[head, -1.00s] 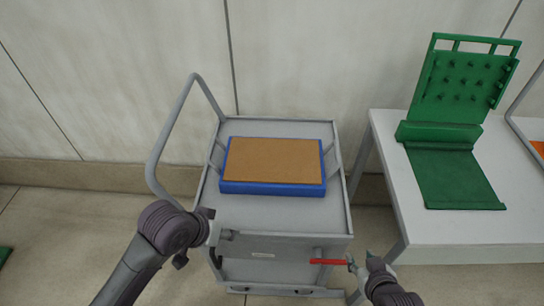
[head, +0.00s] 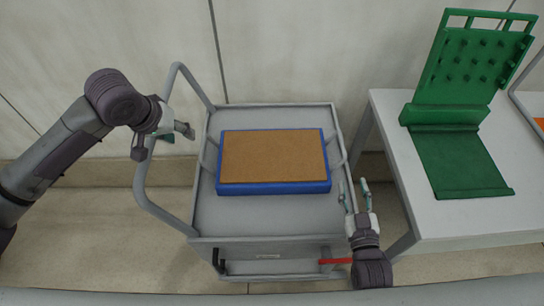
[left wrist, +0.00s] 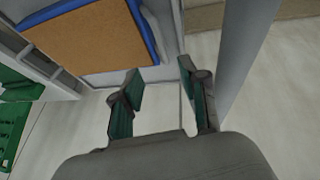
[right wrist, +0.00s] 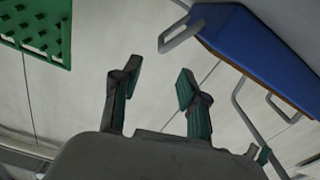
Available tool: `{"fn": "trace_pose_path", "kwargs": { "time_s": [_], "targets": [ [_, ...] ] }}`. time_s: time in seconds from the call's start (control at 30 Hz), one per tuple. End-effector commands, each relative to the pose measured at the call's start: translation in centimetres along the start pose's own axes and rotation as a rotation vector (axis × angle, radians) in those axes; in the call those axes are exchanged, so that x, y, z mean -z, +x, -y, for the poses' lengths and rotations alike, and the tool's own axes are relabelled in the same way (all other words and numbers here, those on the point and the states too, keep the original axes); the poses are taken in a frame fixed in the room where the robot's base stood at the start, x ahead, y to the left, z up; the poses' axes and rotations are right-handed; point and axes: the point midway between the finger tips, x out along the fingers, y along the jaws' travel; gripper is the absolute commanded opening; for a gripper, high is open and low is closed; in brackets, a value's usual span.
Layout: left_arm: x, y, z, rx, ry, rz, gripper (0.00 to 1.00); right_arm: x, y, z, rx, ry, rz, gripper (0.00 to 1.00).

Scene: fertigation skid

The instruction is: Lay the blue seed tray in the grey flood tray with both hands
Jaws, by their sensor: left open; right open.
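The blue seed tray (head: 275,188), with a flat brown top (head: 273,156), lies on the grey trolley (head: 265,219) in the head view. Thin grey loop handles stand at its left (head: 210,155) and right (head: 338,152) sides. My left gripper (head: 180,134) is open and empty, left of the tray and apart from it. My right gripper (head: 354,187) is open and empty near the trolley's right edge, apart from the tray. The tray shows in the left wrist view (left wrist: 150,25) and right wrist view (right wrist: 255,50). I cannot identify a separate grey flood tray.
The trolley's tubular push handle (head: 150,190) rises at its left, near my left gripper. A white table (head: 440,220) stands at the right and carries a green pegged stand (head: 460,130). A red bar (head: 336,261) shows at the trolley's front. The wall is close behind.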

Motion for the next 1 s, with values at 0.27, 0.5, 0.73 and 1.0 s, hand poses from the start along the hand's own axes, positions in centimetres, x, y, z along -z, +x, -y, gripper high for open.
{"fn": "trace_pose_path", "kwargs": {
  "time_s": [0.27,0.5,0.73,1.0],
  "targets": [
    [0.0,1.1,0.0,-0.001,0.000,0.001,0.43,0.0,1.1,0.0,0.000,0.001,-0.001,0.43],
    [0.0,5.3,0.0,0.001,0.000,0.002,0.43,0.1,5.4,0.0,0.000,0.001,-0.003,0.43],
    [0.0,9.8,0.0,0.000,0.000,0.002,0.43,0.1,9.9,0.0,0.000,0.001,-0.001,0.43],
    [0.0,13.2,-0.1,-0.001,0.001,0.000,0.43,0.0,13.2,0.0,0.001,0.001,0.001,0.43]
  ]
}}
